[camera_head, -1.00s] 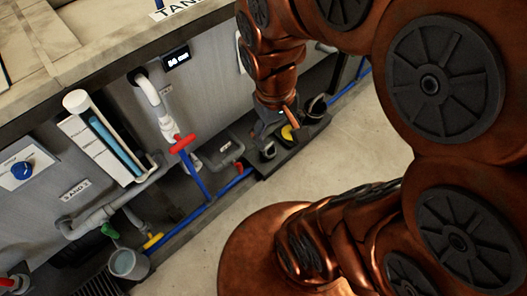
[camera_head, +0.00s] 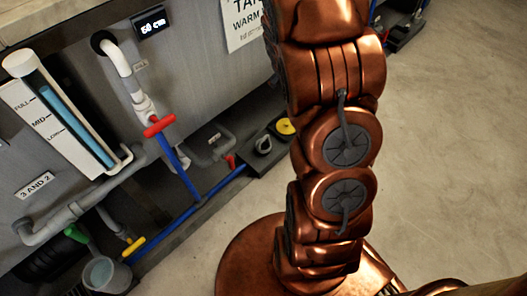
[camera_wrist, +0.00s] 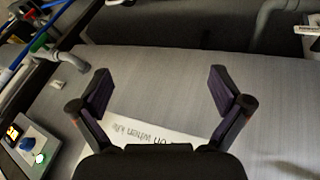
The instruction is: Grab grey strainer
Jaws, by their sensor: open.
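On a dark tray (camera_head: 250,165) at the foot of the tank wall, the head view shows a small grey cup-like item (camera_head: 263,145) and a round yellow-topped item (camera_head: 285,127). Either could be a strainer; they are too small to tell, and my arm hides the tray's right part. My gripper (camera_wrist: 160,92) shows in the wrist view with its two dark fingers wide apart and nothing between them. It faces a grey panel with a white label (camera_wrist: 135,142). No strainer shows in the wrist view. The head view does not show my gripper.
Along the tank wall are a pipe with a red valve handle (camera_head: 159,126), a blue pipe (camera_head: 175,168), a level gauge (camera_head: 60,115) and a grey bucket (camera_head: 105,273). A control box (camera_wrist: 25,145) shows in the wrist view.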

